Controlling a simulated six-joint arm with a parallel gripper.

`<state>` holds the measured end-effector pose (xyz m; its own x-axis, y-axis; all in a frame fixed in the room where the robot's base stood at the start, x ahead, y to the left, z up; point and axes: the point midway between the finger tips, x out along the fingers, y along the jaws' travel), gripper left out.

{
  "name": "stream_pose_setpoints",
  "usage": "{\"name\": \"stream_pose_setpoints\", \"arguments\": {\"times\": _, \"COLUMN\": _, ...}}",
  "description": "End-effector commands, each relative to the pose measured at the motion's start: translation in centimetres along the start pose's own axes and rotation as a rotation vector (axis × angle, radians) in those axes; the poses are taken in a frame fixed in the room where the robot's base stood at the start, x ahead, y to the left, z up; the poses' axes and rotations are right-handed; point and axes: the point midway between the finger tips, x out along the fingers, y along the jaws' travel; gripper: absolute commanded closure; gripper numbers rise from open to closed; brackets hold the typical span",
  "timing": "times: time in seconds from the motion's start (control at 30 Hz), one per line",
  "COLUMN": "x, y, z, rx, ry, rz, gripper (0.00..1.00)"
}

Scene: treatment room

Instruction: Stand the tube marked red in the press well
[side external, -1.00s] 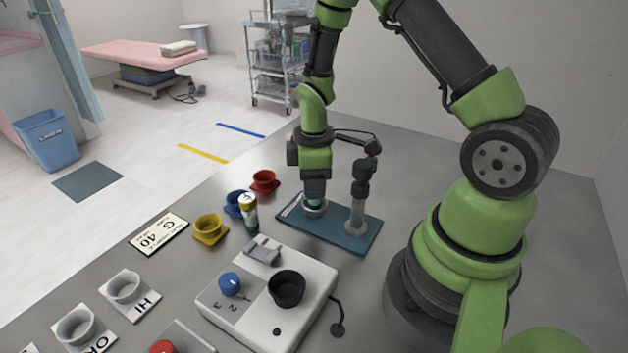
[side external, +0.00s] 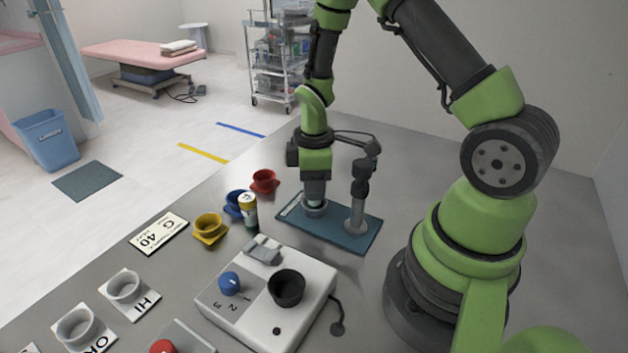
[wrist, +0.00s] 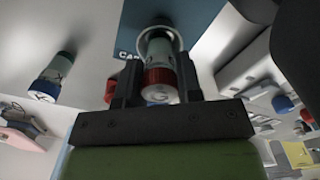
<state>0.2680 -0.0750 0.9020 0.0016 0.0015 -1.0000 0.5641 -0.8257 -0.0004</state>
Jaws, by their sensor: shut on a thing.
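The tube marked red (wrist: 160,78) shows its red band and pale end in the wrist view, between the two dark fingers of my gripper (wrist: 158,66). My gripper is shut on it. In the side view my gripper (side external: 314,194) points straight down over the press well (side external: 315,211), a pale ring on the blue-teal press plate (side external: 345,233). The tube's lower end appears to be inside the ring, which also shows in the wrist view (wrist: 157,31). Whether it touches the bottom is hidden.
A white device (side external: 262,318) with a black cup (side external: 287,289) stands in front. The table right of the plate is clear.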

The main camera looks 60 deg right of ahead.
Motion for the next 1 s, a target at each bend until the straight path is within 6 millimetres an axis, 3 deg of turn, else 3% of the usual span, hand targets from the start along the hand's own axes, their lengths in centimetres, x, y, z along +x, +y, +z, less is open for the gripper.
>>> {"name": "stream_pose_setpoints", "arguments": {"times": 0.4, "x": 0.9, "y": 0.0, "z": 0.0, "rx": 0.001, "ry": 0.0, "rz": 0.0, "gripper": 0.9}}
{"name": "stream_pose_setpoints", "arguments": {"times": 0.43, "x": 0.9, "y": 0.0, "z": 0.0, "rx": 0.001, "ry": 0.0, "rz": 0.0, "gripper": 0.62}}
{"name": "stream_pose_setpoints", "arguments": {"times": 0.47, "x": 0.8, "y": 0.0, "z": 0.0, "rx": 0.001, "ry": 0.0, "rz": 0.0, "gripper": 0.56}}
{"name": "stream_pose_setpoints", "arguments": {"times": 0.77, "x": 0.7, "y": 0.0, "z": 0.0, "rx": 0.0, "ry": 0.001, "rz": 0.001, "gripper": 0.56}}
{"name": "stream_pose_setpoints", "arguments": {"times": 1.0, "x": -1.1, "y": 0.1, "z": -0.1, "rx": 0.001, "ry": 0.003, "rz": 0.003, "gripper": 0.56}}
